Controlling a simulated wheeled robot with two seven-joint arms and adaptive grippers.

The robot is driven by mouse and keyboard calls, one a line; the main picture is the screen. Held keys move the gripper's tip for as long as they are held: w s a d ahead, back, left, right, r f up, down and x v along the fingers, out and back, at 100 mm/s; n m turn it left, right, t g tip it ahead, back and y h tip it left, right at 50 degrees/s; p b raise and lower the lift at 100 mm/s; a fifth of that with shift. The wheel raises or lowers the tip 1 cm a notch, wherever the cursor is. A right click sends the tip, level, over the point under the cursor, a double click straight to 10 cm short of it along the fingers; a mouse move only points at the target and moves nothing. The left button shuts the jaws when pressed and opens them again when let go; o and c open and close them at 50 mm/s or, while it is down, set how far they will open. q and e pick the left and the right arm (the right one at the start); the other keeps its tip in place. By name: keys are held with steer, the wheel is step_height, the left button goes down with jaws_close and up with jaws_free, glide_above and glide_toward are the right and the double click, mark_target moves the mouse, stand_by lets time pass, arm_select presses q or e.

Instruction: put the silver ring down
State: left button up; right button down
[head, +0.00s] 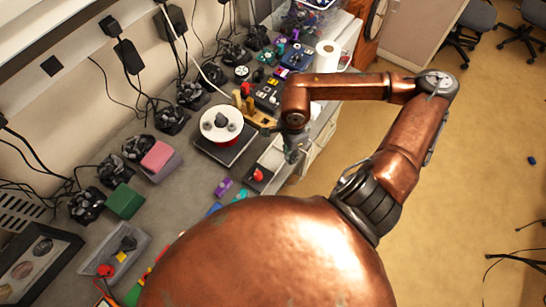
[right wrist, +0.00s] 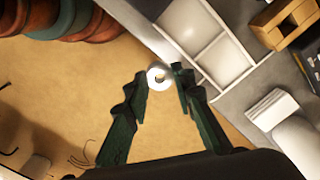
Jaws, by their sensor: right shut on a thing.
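In the right wrist view the silver ring (right wrist: 159,76) sits between the fingertips of my right gripper (right wrist: 164,80), which is shut on it. In the head view my right gripper (head: 293,154) hangs at the right edge of the grey workbench (head: 197,176). I cannot make out the ring there. My left gripper is not in view.
A white-and-red spool (head: 221,122) stands left of the gripper. A red object (head: 258,175) lies near the bench edge. Electronics, a paper roll (head: 327,57), a pink block (head: 157,157) and a green block (head: 124,201) crowd the bench. Bare bench shows between the blocks and spool.

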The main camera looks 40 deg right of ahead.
steer(key=s+d+r+m+p, duration=0.2)
steer(key=s+m, duration=0.4)
steer(key=m, duration=0.1)
steer(key=m+p, duration=0.2)
steer(key=p, duration=0.1)
glide_above(274, 160)
steer(key=f, duration=0.8)
steer(key=shift+s+f, duration=0.15)
steer(key=shift+s, duration=0.15)
steer(key=shift+w+f, duration=0.25)
steer(key=shift+f, duration=0.15)
step_height(274, 160, down, 3)
steer(key=shift+w+r+p, duration=0.1)
steer(key=shift+p, duration=0.6)
steer(key=shift+f, duration=0.4)
steer(key=c, duration=1.6)
jaws_free()
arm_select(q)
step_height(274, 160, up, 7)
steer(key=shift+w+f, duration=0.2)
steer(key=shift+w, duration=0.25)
